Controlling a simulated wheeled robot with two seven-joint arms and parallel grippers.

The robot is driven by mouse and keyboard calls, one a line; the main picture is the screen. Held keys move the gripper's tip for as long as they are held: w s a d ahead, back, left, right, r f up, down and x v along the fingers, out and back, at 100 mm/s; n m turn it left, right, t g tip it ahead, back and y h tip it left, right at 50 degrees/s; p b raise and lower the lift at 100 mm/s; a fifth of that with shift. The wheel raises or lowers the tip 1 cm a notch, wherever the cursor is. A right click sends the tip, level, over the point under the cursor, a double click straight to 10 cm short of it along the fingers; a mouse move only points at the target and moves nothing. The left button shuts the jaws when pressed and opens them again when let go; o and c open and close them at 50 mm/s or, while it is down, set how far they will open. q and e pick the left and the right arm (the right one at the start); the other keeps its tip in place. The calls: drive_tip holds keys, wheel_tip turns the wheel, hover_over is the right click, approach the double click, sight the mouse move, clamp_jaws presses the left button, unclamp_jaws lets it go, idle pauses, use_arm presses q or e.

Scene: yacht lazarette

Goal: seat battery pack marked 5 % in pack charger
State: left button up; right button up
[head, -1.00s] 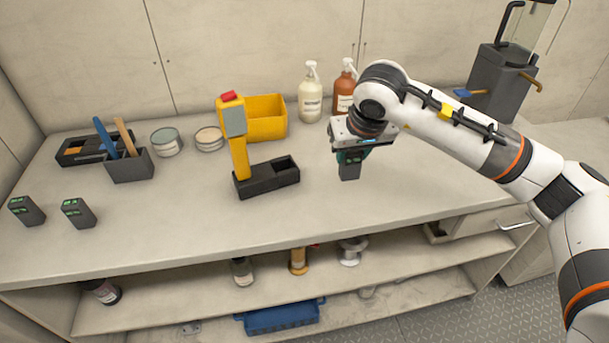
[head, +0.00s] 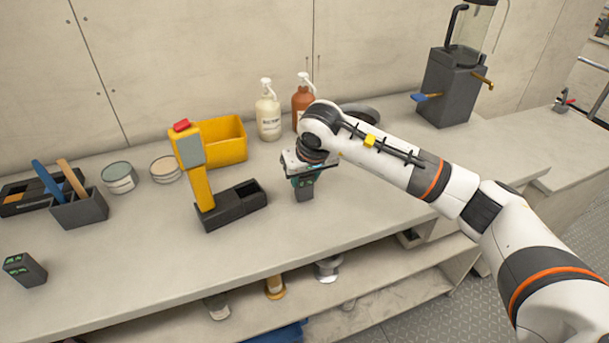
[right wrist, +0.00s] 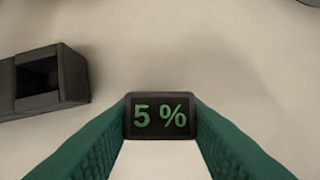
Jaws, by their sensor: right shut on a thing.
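The battery pack (head: 304,193) is a dark block hanging below my right gripper (head: 302,180). In the right wrist view the pack (right wrist: 161,116) faces the camera with "5 %" in green, upright between the two green fingers. My right gripper is shut on it. The pack charger, a long dark base (head: 228,212), stands left of the pack and apart from it. Its right end has an open, empty-looking bay, also visible in the right wrist view (right wrist: 75,75) at left. I cannot tell how far the pack is above the bench. My left gripper is not in view.
A yellow device (head: 200,187) with a red top rises from the charger's left part. Behind are a yellow bin (head: 226,142) and two pump bottles (head: 268,115). Another dark pack (head: 25,270) stands at far left. Bench in front of the charger is clear.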

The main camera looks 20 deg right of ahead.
drive_tip(key=shift+f, duration=0.35)
drive_tip(key=o, duration=0.6)
drive_tip(key=shift+f, duration=0.1)
drive_tip(key=o, duration=0.4)
drive_tip(key=shift+o, duration=0.2)
